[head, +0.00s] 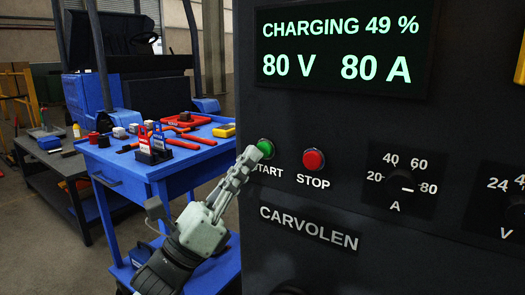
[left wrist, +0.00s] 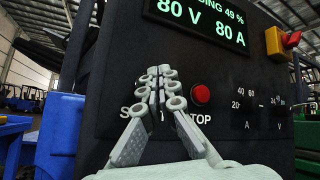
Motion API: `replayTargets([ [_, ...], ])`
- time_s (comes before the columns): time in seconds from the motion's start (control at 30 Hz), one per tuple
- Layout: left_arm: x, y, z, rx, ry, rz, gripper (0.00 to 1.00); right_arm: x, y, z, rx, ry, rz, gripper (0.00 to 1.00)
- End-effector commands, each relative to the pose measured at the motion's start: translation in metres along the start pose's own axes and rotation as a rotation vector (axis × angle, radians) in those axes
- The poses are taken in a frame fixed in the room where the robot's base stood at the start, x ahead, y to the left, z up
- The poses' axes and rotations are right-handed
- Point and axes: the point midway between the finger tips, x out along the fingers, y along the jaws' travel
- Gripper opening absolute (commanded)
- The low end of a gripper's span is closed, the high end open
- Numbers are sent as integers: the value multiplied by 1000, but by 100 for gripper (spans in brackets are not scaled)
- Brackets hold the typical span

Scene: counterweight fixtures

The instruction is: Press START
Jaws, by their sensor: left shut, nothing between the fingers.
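The green START button (head: 265,148) sits on the dark charger panel (head: 330,150), with its label below partly covered by my fingers. My left gripper (head: 250,156) is shut and empty, its fingertips at the left edge of the button; I cannot tell whether they touch it. In the left wrist view, the shut fingertips (left wrist: 159,74) stand in front of the panel and hide the button. The red STOP button (head: 313,160) is to the right and also shows in the left wrist view (left wrist: 200,94). The display (head: 342,50) reads CHARGING 49 %, 80 V, 80 A. My right gripper is out of view.
An ampere dial (head: 401,182) and a volt dial (head: 515,212) are right of STOP. A blue cart (head: 150,170) with tools stands left of the charger, beside a grey bench (head: 75,165). A yellow and red switch (left wrist: 283,41) is at the panel's upper right.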

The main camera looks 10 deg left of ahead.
Motion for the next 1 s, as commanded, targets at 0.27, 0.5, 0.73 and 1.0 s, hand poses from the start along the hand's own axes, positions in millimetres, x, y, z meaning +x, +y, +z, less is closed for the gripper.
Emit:
replayTargets([
  [0.27,-7,-4,4,-1,1,1,0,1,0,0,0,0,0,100],
  [0.5,-24,-16,16,-1,1,1,0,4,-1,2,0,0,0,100],
  [0.73,-34,-25,24,0,1,0,0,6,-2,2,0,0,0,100],
  [1.0,-35,-25,26,0,0,0,0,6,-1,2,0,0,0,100],
])
